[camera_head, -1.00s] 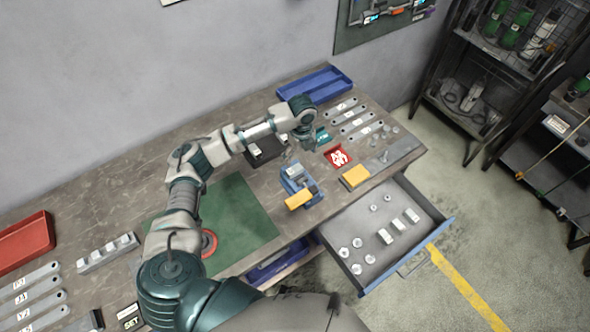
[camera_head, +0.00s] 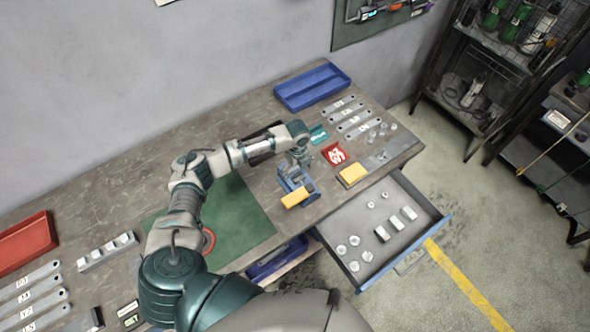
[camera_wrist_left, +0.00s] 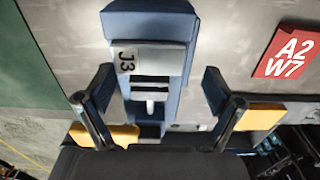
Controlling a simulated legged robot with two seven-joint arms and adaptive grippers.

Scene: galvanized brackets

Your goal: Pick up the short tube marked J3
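The grey piece marked J3 (camera_wrist_left: 160,60) sits in a blue vise-like holder (camera_wrist_left: 150,22) in the left wrist view. Its J3 label faces the camera at its left end. In the head view the blue holder (camera_head: 283,183) stands on the bench, and my gripper hides most of the piece. My left gripper (camera_wrist_left: 157,85) is open, with one finger on each side of the blue holder and nothing held between them. In the head view the left gripper (camera_head: 298,160) is just above the holder. My right gripper is not in view.
A yellow block (camera_head: 295,198) is at the holder's front, and another yellow block (camera_head: 353,174) lies to the right. A red A2 W7 card (camera_head: 334,154) lies nearby. An open drawer (camera_head: 375,250) with several metal parts juts out below. A blue tray (camera_head: 312,87) is at the back.

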